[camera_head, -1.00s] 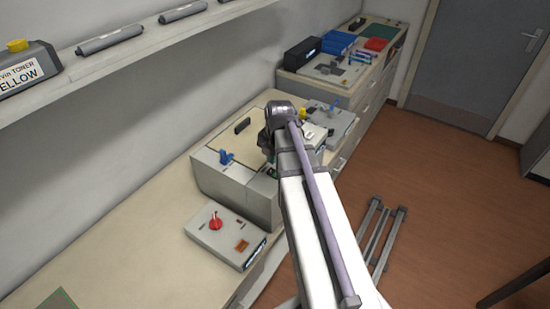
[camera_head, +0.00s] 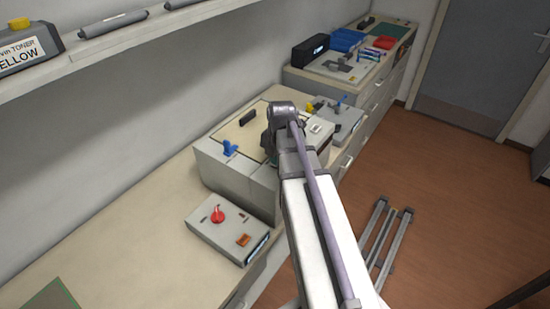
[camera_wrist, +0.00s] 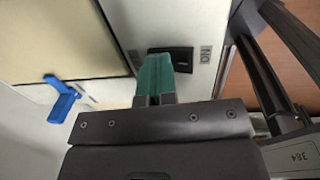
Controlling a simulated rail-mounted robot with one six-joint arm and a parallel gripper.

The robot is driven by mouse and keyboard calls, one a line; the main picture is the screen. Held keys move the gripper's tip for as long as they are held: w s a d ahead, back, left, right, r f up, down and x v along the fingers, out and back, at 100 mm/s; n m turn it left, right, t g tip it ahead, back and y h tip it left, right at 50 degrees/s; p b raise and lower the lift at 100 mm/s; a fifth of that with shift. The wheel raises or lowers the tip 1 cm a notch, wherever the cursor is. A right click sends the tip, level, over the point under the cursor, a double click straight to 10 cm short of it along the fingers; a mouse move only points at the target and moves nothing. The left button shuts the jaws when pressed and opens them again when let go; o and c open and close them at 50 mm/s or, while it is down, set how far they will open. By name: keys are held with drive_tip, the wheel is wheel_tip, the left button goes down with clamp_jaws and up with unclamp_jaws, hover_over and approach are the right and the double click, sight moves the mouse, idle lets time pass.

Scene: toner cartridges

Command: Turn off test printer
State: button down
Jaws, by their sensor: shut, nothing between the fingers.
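The test printer is probably the large pale grey box with a beige top (camera_head: 215,168) on the counter, though no name on it can be read. In the wrist view its top carries a black switch (camera_wrist: 183,60) with small grey labels beside it. My gripper (camera_wrist: 156,60) is shut and empty, its green fingertips over the switch's left part. Whether they touch it cannot be told. A blue lever (camera_wrist: 62,98) stands to the left, also seen in the head view (camera_head: 230,148). In the head view my arm hides the gripper and the switch.
A low grey box with a red knob (camera_head: 217,215) stands in front of the printer. Another grey unit with a blue lever (camera_head: 343,118) stands behind. A wall shelf (camera_head: 170,45) holds toner cartridges. The counter's near left is mostly clear.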

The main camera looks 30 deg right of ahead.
drive_tip(key=shift+s+d+r, duration=0.2)
drive_tip(key=shift+s+d, duration=0.05)
drive_tip(key=shift+s, duration=0.45)
drive_tip(key=shift+p, duration=0.3)
wheel_tip(320, 180, up, 14)
drive_tip(key=s+p, duration=0.1)
drive_tip(key=p, duration=1.2)
drive_tip(key=shift+s+d+p, duration=0.25)
drive_tip(key=shift+d+p, duration=0.05)
drive_tip(key=shift+p, duration=0.05)
drive_tip(key=shift+f, duration=0.1)
drive_tip(key=w+f+b, duration=0.1)
drive_tip(key=f+b, duration=0.3)
drive_tip(key=w+a+f+b, duration=0.1)
drive_tip(key=f+b, duration=0.9)
drive_tip(key=shift+w+a+f, duration=0.1)
drive_tip(key=shift+w+a, duration=0.05)
drive_tip(key=shift+w, duration=0.25)
